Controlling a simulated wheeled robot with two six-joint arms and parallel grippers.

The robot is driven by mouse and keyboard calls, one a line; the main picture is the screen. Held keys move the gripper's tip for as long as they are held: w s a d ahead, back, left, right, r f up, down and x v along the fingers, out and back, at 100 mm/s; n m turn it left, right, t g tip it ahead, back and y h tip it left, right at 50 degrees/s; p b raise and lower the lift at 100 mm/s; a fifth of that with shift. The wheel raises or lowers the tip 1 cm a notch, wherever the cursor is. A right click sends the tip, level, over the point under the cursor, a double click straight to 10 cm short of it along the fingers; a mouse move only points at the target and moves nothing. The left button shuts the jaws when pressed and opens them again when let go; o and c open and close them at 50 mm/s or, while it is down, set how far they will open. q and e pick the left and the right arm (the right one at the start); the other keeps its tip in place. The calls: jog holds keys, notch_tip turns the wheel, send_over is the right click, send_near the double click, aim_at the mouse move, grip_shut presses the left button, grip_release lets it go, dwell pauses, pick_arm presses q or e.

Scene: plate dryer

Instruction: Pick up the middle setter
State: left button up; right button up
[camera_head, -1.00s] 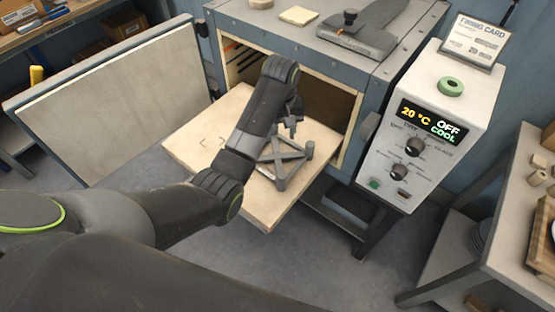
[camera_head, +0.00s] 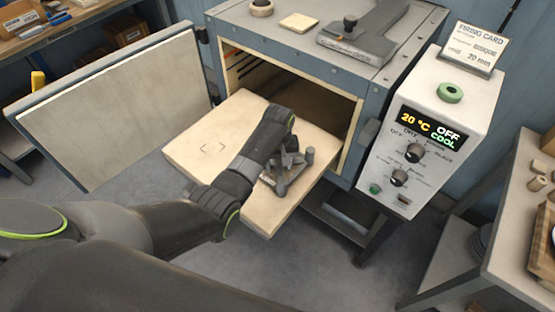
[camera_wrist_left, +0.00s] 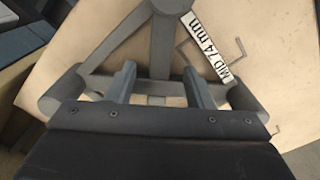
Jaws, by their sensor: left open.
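The middle setter (camera_head: 276,184) is a grey frame of bars with short round posts, lying on the pale pulled-out shelf (camera_head: 195,150) of the kiln. In the left wrist view the setter (camera_wrist_left: 160,40) carries a white label (camera_wrist_left: 206,48) reading "MID 74 mm". My left gripper (camera_head: 287,162) is low over the setter, its arm hiding part of it. In the left wrist view the gripper's two fingers (camera_wrist_left: 158,78) are apart, one on each side of a setter bar. I cannot tell whether they touch it. My right gripper does not show.
The kiln (camera_head: 290,50) stands open behind the shelf, its door (camera_head: 120,105) swung out left. The control box (camera_head: 440,120) reads 20 °C, OFF, COOL. A grey weighted tool (camera_head: 370,40) lies on the kiln top. Corner marks (camera_head: 213,149) show on the bare left part of the shelf.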

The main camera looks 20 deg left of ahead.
pick_arm(q)
jog(key=shift+f, duration=0.6)
jog(key=shift+c, duration=0.5)
grip_shut()
jog(key=shift+r, duration=0.1)
